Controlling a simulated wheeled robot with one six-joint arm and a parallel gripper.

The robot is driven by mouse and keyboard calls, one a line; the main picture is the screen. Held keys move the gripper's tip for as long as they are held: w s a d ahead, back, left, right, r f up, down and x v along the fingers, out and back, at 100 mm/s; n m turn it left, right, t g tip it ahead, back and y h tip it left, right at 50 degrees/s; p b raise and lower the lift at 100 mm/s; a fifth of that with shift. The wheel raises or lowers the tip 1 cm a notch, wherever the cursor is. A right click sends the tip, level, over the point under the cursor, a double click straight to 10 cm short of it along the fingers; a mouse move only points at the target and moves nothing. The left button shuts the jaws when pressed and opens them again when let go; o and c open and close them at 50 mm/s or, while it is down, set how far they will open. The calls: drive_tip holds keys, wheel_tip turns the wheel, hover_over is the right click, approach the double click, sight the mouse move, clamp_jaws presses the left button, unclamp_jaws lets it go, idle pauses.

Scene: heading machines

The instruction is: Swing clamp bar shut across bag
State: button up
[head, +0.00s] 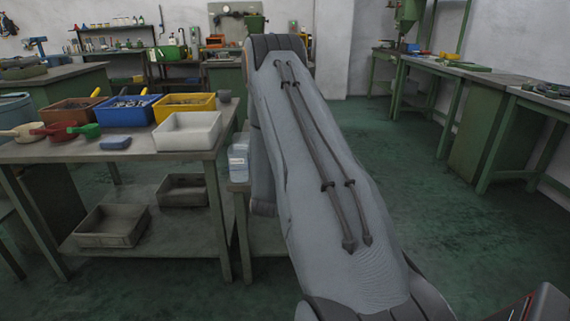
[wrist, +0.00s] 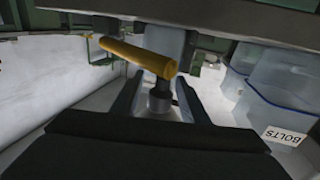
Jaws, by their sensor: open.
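In the wrist view a yellow bar (wrist: 137,55), which looks like the clamp bar, slants across just ahead of my fingers. A short dark post (wrist: 160,98) under its near end stands between them. My gripper (wrist: 157,80) is open, with one dark finger on each side of the post. I cannot tell whether either finger touches it. A clear, blue-edged bag or bin (wrist: 282,85) with a BOLTS label is at the right, apart from my fingers. In the head view a clear labelled container (head: 238,163) stands by the table's right end; my arm hides my gripper.
A table (head: 150,157) at the left bears red, blue, yellow and white bins and several scoops. Grey trays (head: 112,226) lie on its lower shelf. A green-legged bench (head: 500,85) runs along the right. The green floor between is clear.

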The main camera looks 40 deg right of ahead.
drive_tip(key=v, duration=0.7)
drive_tip(key=shift+s+a, duration=0.25)
